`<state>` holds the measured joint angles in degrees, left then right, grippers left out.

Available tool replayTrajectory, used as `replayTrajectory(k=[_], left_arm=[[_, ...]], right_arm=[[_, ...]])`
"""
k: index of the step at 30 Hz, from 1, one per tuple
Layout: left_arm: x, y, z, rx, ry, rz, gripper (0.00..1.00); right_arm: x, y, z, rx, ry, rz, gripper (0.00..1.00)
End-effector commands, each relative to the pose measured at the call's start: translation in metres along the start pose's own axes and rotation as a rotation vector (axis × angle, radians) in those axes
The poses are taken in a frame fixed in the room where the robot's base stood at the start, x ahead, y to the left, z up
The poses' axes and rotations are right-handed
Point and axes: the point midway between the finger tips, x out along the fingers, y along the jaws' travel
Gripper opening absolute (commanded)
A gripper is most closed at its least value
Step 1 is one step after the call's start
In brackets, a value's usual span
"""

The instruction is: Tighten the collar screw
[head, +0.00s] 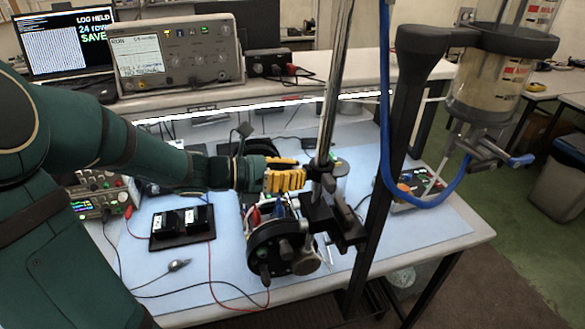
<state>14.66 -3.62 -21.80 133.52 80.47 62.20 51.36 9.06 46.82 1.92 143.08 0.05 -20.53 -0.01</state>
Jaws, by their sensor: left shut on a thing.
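My left gripper (286,178), with yellow fingers, reaches in from the left over the bench. It is shut at the dark collar (321,184) on the upright metal rod (334,85). The collar screw itself is hidden by the fingers, which close around where it meets the collar. A clear sealed cylinder (487,85) with a metal lower end hangs in a black ring bracket (470,40) at the right. My right gripper is not in view.
Below the collar stands a black round device (283,250) with wires. A black block pair (182,225) and a loose probe (179,265) lie on the blue mat (435,222). A blue hose (437,205) loops at the right. Instruments (178,55) and a laptop (68,42) stand behind.

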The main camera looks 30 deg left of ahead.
Motion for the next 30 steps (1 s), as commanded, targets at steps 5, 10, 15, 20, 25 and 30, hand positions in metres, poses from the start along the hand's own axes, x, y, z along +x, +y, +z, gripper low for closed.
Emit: replayTrajectory(k=[5, 10, 15, 20, 25, 30], left_arm=[[0.002, -0.002, 0.0, -0.005, 0.0, -0.006, 0.0], [0.002, -0.002, 0.0, -0.004, 0.0, -0.007, 0.0], [0.002, -0.002, 0.0, -0.004, 0.0, -0.006, 0.59], [0.001, -0.001, 0.0, -0.003, 0.0, -0.004, 0.59], [-0.001, 0.0, 0.0, -0.003, 0.0, -0.001, 0.59], [-0.019, 0.0, 0.001, -0.002, -0.002, 0.002, 0.59]], right_arm=[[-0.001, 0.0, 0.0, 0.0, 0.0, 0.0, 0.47], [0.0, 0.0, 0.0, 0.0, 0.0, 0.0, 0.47], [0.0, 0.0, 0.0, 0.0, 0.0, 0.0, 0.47], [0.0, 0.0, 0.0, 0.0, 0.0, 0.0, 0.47], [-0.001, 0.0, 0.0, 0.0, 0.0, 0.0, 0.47], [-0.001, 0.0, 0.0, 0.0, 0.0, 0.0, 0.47]])
